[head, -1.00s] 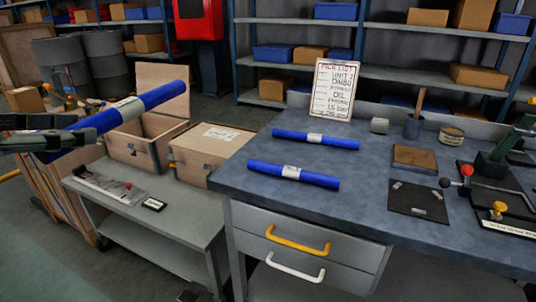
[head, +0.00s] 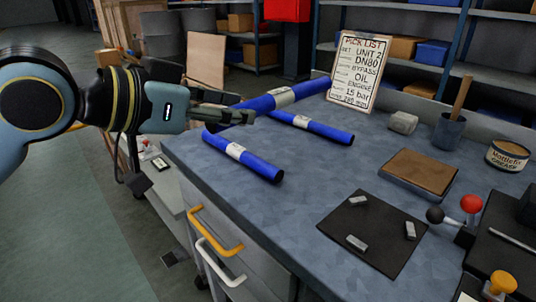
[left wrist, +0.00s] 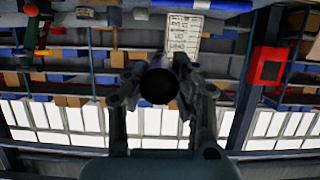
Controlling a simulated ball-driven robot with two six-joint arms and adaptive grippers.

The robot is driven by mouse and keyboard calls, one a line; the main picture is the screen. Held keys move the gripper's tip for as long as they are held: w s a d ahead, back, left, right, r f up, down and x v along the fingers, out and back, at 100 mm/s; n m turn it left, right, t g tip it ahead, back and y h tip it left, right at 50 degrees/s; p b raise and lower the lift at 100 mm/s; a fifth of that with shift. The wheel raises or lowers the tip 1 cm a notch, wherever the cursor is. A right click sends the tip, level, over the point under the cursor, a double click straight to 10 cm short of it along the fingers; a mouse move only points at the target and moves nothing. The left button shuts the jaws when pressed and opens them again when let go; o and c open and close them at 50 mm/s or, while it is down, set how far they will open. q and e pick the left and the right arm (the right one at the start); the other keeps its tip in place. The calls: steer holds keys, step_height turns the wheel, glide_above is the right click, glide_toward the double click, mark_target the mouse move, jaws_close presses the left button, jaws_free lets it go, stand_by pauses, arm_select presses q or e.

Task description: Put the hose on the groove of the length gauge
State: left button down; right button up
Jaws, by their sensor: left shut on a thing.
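My left gripper (head: 222,106) is shut on a blue hose (head: 310,88) with a pale label, held above the far left part of the bench. In the left wrist view the hose's dark round end (left wrist: 158,86) shows between the fingers. Two more blue hoses lie on the bench, one farther (head: 330,131) and one nearer (head: 263,167). My right gripper is out of view.
A pick list board (head: 358,70) stands at the back of the bench. The bench's front left is clear.

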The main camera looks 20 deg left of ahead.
arm_select(q)
steer(key=w+a+f, duration=0.2)
steer(key=a, duration=0.1)
steer(key=w+a+f+b, duration=0.1)
steer(key=w+a+f, duration=0.1)
steer(key=a, duration=0.1)
steer(key=w+a+f+b, duration=0.1)
steer(key=w+a+f, duration=0.1)
steer(key=a, duration=0.1)
steer(key=shift+w+f, duration=0.4)
steer(key=shift+a+f+b, duration=0.1)
steer(key=shift+f+b, duration=0.7)
steer(key=shift+f, duration=1.15)
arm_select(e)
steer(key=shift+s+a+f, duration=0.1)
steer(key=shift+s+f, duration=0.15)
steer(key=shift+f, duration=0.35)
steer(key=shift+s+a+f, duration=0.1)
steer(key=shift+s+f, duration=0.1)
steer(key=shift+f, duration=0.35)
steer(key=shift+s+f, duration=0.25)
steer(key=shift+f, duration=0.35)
